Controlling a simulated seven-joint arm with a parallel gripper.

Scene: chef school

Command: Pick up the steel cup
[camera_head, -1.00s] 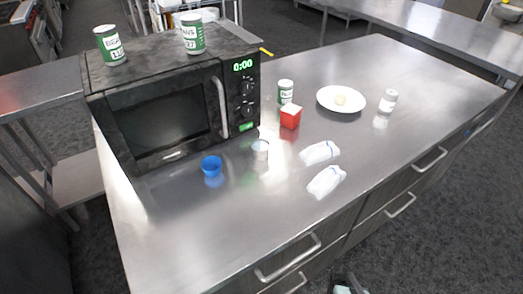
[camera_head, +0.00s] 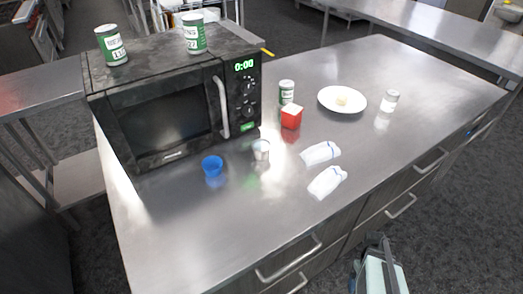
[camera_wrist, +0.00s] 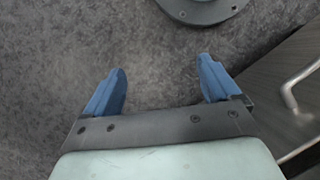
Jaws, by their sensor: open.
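The steel cup (camera_head: 261,150) stands on the steel counter (camera_head: 200,225), in front of the microwave's right side. It is small and silvery, and a blue cup (camera_head: 212,166) stands to its left. My gripper shows in the wrist view (camera_wrist: 160,88) with its two blue fingers spread apart and nothing between them. It points down over the grey floor, beside the counter's drawer front. In the head view my arm shows at the bottom right, below the counter's front edge and well away from the cup. The cup is not in the wrist view.
A black microwave (camera_head: 170,115) with two green cans on top stands behind the cups. The front counter is clear.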

